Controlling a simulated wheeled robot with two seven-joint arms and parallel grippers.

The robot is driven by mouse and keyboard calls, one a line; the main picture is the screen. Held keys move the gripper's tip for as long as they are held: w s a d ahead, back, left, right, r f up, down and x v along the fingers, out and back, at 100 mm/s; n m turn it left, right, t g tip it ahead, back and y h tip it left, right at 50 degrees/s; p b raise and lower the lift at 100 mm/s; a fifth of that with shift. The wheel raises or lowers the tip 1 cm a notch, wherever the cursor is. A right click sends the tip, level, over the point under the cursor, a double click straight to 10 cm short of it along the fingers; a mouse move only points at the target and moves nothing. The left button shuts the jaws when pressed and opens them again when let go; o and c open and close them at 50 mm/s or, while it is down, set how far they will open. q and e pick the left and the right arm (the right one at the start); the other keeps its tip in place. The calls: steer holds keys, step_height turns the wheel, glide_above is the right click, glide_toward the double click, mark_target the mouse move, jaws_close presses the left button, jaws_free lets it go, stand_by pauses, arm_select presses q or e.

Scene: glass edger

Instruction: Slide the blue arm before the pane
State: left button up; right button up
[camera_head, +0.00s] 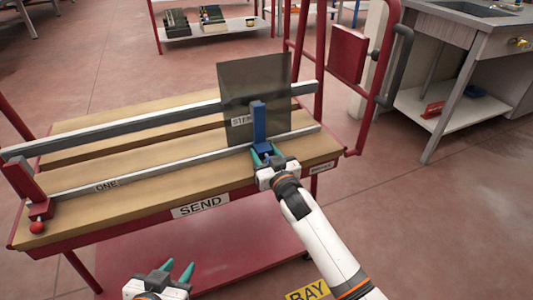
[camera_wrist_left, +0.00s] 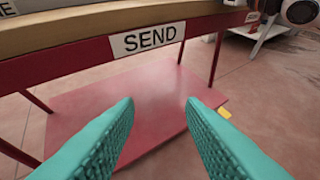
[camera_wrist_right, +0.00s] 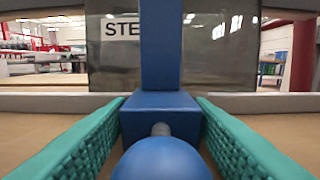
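The pane (camera_wrist_right: 108,65) stands upright behind the arm. My left gripper (camera_head: 172,272) is open and empty, low in front of the cart; its spread fingers show in the left wrist view (camera_wrist_left: 160,110).
A red arm with a red knob (camera_head: 37,226) is at the rail's left end, near the label ONE (camera_head: 106,186). The rail (camera_head: 160,163) between the arms looks clear. A red upright frame (camera_head: 319,60) stands at right.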

steer(key=shift+s+d, duration=0.1)
arm_select(q)
steer(key=s+a+f+g+y+p, duration=0.1)
steer(key=s+a+f+g, duration=0.1)
steer(key=s+g, duration=0.2)
steer(key=s+a+f+g+y+p, duration=0.1)
steer(key=s+a+f+g+p, duration=0.1)
steer(key=s, duration=0.5)
steer(key=shift+s+f+g, duration=0.25)
steer(key=shift+f+g, duration=0.35)
steer(key=shift+g, duration=0.4)
arm_select(e)
steer(key=v, duration=1.1)
steer(key=shift+s, duration=0.4)
